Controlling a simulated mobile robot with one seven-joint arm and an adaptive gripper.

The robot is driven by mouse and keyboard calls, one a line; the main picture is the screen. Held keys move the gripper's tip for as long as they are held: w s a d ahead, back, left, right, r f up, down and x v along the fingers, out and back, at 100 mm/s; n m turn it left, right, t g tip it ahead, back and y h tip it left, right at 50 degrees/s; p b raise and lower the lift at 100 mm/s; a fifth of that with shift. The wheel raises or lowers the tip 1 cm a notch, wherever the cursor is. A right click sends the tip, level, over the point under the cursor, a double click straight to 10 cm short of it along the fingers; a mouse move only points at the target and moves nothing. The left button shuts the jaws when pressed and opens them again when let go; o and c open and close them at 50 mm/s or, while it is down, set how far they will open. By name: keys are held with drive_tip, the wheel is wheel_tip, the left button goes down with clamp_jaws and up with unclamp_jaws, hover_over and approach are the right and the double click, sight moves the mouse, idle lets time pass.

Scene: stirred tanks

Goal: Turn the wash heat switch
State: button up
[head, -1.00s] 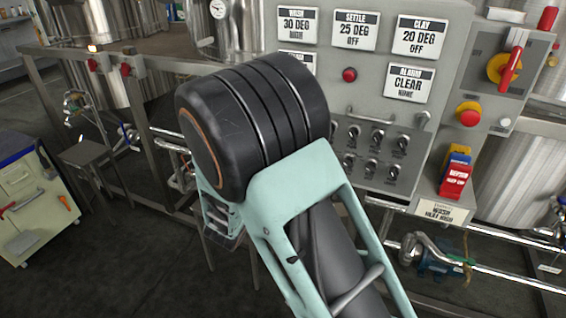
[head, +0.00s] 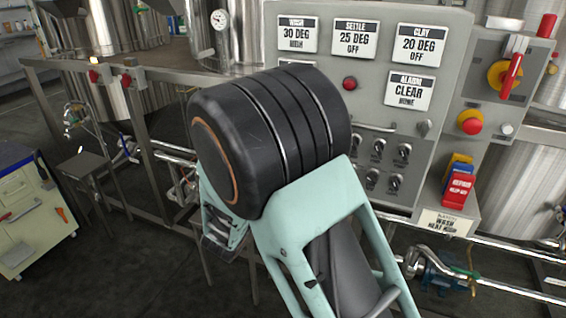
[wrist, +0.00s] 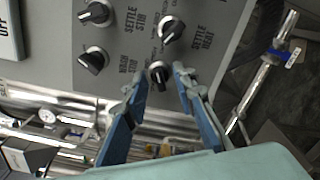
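In the wrist view a black knob (wrist: 158,74) with a pale mark sits between my fingertips, low on the grey panel. By its place next to the WASH STIR label and below the SETTLE HEAT knob, it looks like the wash heat switch; its own label is not readable. My gripper (wrist: 160,84) is open, with one blue finger on each side of the knob. I cannot tell whether the fingers touch it. In the head view my arm hides the gripper and the left column of switches.
In the wrist view, the WASH STIR knob (wrist: 92,60), SETTLE STIR knob (wrist: 95,13) and SETTLE HEAT knob (wrist: 171,29) are close by. In the head view, a red emergency button (head: 470,122), hanging tags (head: 459,183) and a handle rail lie near the switches. Pipes run below the panel.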

drive_tip(key=v, duration=1.2)
